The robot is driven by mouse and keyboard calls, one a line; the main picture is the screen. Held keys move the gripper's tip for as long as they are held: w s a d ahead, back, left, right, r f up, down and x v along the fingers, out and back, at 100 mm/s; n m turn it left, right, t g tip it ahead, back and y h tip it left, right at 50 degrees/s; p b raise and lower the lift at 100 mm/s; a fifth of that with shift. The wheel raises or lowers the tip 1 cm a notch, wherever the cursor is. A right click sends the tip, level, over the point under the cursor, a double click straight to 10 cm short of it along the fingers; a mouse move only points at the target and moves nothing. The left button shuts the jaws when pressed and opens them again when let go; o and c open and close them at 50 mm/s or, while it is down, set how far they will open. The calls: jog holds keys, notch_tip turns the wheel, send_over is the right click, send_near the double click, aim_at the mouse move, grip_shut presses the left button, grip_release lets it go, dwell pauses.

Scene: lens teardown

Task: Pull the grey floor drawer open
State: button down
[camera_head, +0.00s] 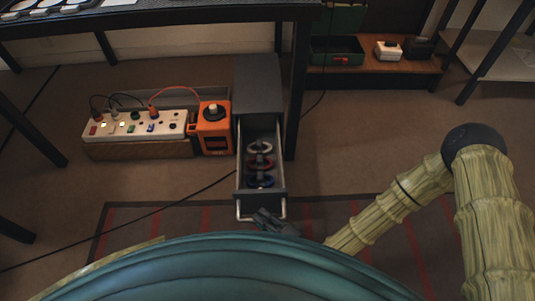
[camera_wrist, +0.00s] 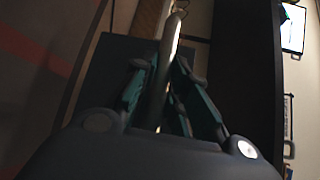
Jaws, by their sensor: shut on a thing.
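The grey floor drawer (camera_head: 243,185) stands pulled out toward me from its grey cabinet (camera_head: 258,82), under the table. Several ring-shaped parts (camera_head: 261,163), pale, red and blue, lie in a row inside it. Its pale bar handle (camera_head: 243,214) is on the front, and it also shows in the wrist view (camera_wrist: 165,70) as a light bar between the fingers. My gripper (camera_head: 265,217) is at the drawer front, shut on the handle. In the wrist view my gripper (camera_wrist: 160,85) has a finger on each side of the bar.
A white power strip (camera_head: 135,126) and an orange device (camera_head: 213,128) stand left of the cabinet. A dark table leg (camera_head: 297,90) stands close on its right. A striped mat (camera_head: 160,217) lies in front. A low wooden shelf (camera_head: 375,67) holds boxes at the back right.

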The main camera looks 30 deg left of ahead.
jog(key=shift+w+d, duration=0.1)
jog(key=shift+w, duration=0.05)
jog(key=c, duration=1.5)
grip_release()
jog(key=shift+o, duration=0.4)
jog(key=v, duration=1.2)
